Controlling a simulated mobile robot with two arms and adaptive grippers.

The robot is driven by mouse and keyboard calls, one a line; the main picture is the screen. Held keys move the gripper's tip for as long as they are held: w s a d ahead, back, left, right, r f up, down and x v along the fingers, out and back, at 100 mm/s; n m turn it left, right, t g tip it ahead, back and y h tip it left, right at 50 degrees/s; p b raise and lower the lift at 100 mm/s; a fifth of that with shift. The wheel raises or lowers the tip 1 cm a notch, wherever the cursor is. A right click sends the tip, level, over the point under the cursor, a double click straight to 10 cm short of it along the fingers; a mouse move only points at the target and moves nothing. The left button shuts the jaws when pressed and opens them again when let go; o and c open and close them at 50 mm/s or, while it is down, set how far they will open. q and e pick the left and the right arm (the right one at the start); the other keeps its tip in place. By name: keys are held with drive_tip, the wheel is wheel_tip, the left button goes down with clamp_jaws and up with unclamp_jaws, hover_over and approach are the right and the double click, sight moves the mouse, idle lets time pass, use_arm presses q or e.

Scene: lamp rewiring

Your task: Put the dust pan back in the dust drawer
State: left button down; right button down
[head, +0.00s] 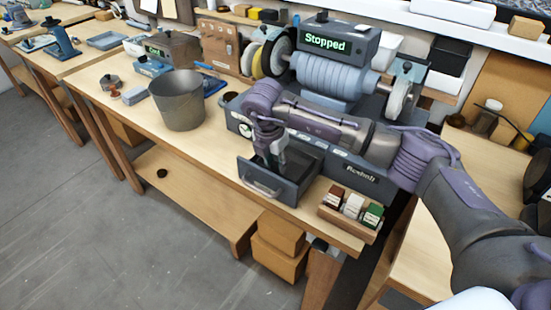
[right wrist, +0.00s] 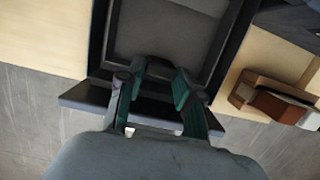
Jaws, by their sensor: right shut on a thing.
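The dust drawer (head: 262,184) stands pulled out from the base of the grey machine, its pale handle facing the bench's front edge. In the right wrist view its dark front panel (right wrist: 78,96) lies beneath my fingers. A grey tray-like piece, which looks like the dust pan (right wrist: 165,38), lies within the drawer's dark frame. My right gripper (head: 276,158) points down over the drawer's front part. In the right wrist view its green-padded fingers (right wrist: 160,82) are shut on a dark piece at the pan's near edge. How deep the pan sits is unclear. My left gripper is not seen.
The machine (head: 338,72) with a "Stopped" display stands behind the drawer. A grey bucket (head: 178,103) stands left on the bench. A holder with small coloured boxes (head: 352,207) is close right of the drawer. Cardboard boxes (head: 281,232) are below. Bench between bucket and drawer is clear.

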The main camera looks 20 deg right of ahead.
drive_tip(key=shift+f, duration=0.1)
drive_tip(key=c, duration=0.8)
unclamp_jaws()
drive_tip(key=shift+d, duration=0.1)
drive_tip(key=shift+o, duration=0.2)
drive_tip(key=shift+r, duration=0.2)
wheel_tip(320, 180, up, 12)
drive_tip(key=s+a+b, duration=0.1)
drive_tip(key=a+b, duration=0.1)
drive_tip(key=b, duration=0.1)
drive_tip(key=shift+s+f, duration=0.2)
drive_tip(key=shift+s, duration=0.1)
